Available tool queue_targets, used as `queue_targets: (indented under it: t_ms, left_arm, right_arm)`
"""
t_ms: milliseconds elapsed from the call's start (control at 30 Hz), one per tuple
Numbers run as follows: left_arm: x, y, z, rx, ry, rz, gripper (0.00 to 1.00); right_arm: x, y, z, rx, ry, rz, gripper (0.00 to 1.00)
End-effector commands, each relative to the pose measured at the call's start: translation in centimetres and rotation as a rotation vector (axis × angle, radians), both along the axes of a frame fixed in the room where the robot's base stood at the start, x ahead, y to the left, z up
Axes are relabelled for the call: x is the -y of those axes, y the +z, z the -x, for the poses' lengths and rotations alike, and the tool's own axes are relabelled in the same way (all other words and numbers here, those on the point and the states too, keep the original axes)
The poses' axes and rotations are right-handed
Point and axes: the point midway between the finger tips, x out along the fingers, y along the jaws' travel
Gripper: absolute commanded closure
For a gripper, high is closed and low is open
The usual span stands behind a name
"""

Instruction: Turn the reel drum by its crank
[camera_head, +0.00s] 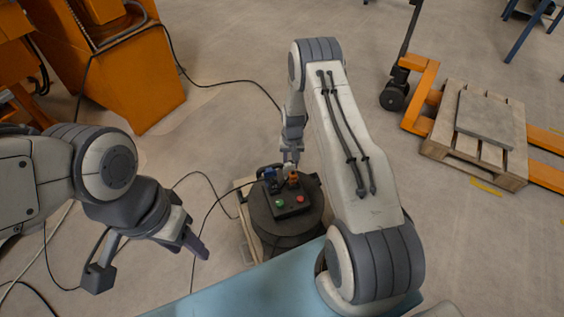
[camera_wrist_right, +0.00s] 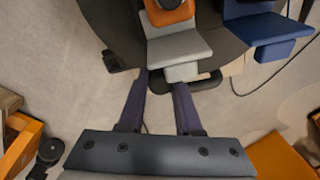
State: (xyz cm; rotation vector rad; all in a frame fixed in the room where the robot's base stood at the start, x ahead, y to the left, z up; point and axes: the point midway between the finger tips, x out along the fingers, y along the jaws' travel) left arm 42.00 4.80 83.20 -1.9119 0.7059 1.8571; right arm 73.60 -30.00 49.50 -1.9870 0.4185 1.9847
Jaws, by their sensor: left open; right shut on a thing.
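A dark round drum (camera_head: 260,222) stands on a pale wooden base (camera_head: 243,190) at the middle of the head view. A dark box with a green button (camera_head: 280,203) and a red button (camera_head: 300,198) sits on top, with orange (camera_head: 293,178) and blue (camera_head: 271,181) parts behind. My right gripper (camera_head: 290,160) reaches down at the drum's far side. My left gripper (camera_head: 150,265) is open and empty, left of the drum.
A blue surface (camera_head: 245,290) lies in front. Orange machinery (camera_head: 125,80) stands at the back left. A pallet (camera_head: 480,165) with a grey slab sits on an orange pallet truck (camera_head: 415,95) at the right. Black cables (camera_head: 205,178) cross the floor left of the drum.

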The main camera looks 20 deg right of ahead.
Motion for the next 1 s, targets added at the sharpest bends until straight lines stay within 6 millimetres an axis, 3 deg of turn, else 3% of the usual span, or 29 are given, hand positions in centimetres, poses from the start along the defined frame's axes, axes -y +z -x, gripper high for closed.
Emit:
queue_targets:
  t_ms: [500,1000]
  left_arm:
    - [0.0,2.0,0.0,0.0,0.0,0.0,0.5]
    - [0.0,3.0,0.0,0.0,0.0,0.0,0.5]
  right_arm:
    - [3.8,0.2,4.2,-0.003,-0.471,0.0,1.0]
    - [4.8,0.0,6.7,-0.003,-0.701,0.0,1.0]
